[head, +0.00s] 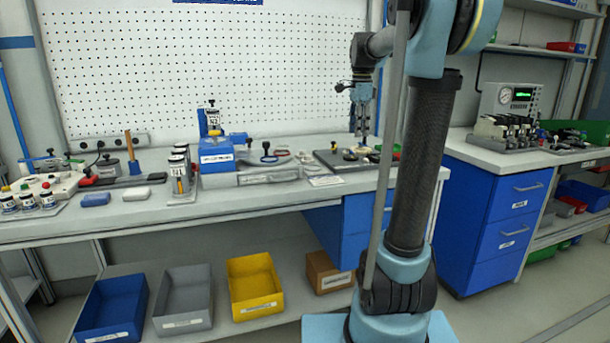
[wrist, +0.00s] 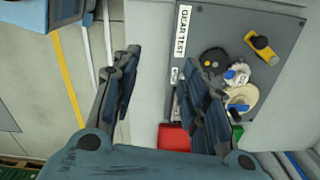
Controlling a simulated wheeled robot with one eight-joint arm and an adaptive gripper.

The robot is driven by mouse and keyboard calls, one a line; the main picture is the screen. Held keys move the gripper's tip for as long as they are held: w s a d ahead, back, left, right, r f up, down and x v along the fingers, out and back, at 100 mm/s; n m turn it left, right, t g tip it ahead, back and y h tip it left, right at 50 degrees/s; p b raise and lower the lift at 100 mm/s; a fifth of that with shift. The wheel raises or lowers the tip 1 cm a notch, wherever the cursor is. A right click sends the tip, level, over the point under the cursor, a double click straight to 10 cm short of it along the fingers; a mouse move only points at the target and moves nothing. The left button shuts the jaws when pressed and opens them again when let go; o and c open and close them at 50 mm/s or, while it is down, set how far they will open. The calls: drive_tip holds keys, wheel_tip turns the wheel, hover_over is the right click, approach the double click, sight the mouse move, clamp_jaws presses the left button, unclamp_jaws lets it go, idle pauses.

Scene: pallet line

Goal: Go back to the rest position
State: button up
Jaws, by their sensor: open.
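My gripper (head: 361,128) hangs pointing down over the right part of the workbench, just above the dark gear test board (head: 335,163). In the wrist view my gripper (wrist: 162,75) is open, with nothing between its two fingers. The gear test board (wrist: 205,25) lies beside and below the right finger in that view. It carries a black round part, a white and blue part, a cream disc and a yellow-handled piece. My arm hides part of the bench behind it.
A workbench (head: 240,200) runs across the scene with bottles, a hammer and a blue box (head: 216,158). Blue (head: 112,305), grey (head: 184,298) and yellow (head: 254,285) bins sit on the lower shelf. A pegboard (head: 200,70) stands behind. A blue drawer cabinet (head: 490,215) is at the right.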

drive_tip(key=s+f+n+t, duration=0.1)
drive_tip(key=s+f+n, duration=0.7)
drive_tip(key=s+f, duration=0.6)
drive_tip(key=s+f+n+t, duration=0.1)
drive_tip(key=s+f+n, duration=0.7)
drive_tip(key=s+f, duration=0.5)
drive_tip(key=s, duration=0.5)
drive_tip(key=shift+d+f, duration=0.3)
drive_tip(key=shift+f, duration=0.05)
drive_tip(key=shift+w+f, duration=0.2)
drive_tip(key=shift+w, duration=0.2)
drive_tip(key=shift+c, duration=0.3)
